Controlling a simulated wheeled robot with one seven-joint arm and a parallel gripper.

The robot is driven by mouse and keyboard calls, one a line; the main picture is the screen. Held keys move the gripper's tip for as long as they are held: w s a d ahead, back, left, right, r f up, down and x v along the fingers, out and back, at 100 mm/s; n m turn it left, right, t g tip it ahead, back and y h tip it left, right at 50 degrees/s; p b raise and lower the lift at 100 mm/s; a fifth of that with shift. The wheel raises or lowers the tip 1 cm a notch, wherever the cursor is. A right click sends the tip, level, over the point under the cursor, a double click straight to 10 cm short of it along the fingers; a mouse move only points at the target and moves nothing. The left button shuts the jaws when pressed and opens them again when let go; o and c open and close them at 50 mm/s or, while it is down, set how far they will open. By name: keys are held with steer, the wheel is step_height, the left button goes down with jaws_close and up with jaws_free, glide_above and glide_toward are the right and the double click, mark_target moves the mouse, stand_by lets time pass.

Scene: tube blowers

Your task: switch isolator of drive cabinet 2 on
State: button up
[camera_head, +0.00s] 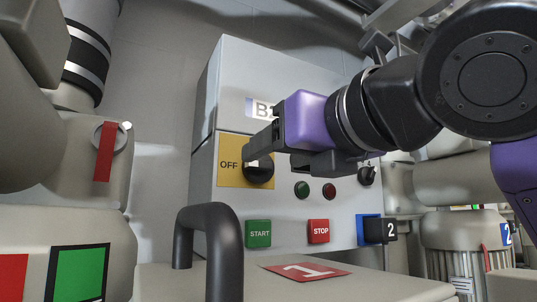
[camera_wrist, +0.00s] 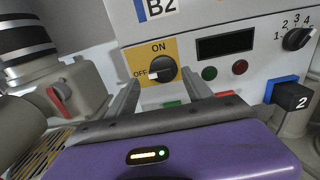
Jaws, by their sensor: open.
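The isolator is a black rotary knob (camera_head: 258,174) on a yellow plate (camera_head: 230,172) at the left of the grey cabinet's front, labelled B2 (camera_wrist: 158,8). In the wrist view the knob (camera_wrist: 163,69) has its light pointer turned left toward OFF, with ON printed above. My gripper (camera_head: 262,150) is purple with grey fingers and reaches in from the right. In the wrist view its two fingers (camera_wrist: 160,86) stand apart, with the knob showing between and beyond them. In the head view a finger overlaps the knob's top; I cannot tell whether they touch.
Below the isolator are a green START button (camera_head: 258,233) and a red STOP button (camera_head: 319,231). A black block marked 2 (camera_head: 381,230) sticks out at the right on a blue plate. A dark curved handle (camera_head: 224,240) stands in front. A selector knob (camera_wrist: 298,38) is at upper right.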

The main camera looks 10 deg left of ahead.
mark_target(262, 161)
steer(key=shift+p+x, duration=0.4)
steer(key=shift+x, duration=1.55)
jaws_close()
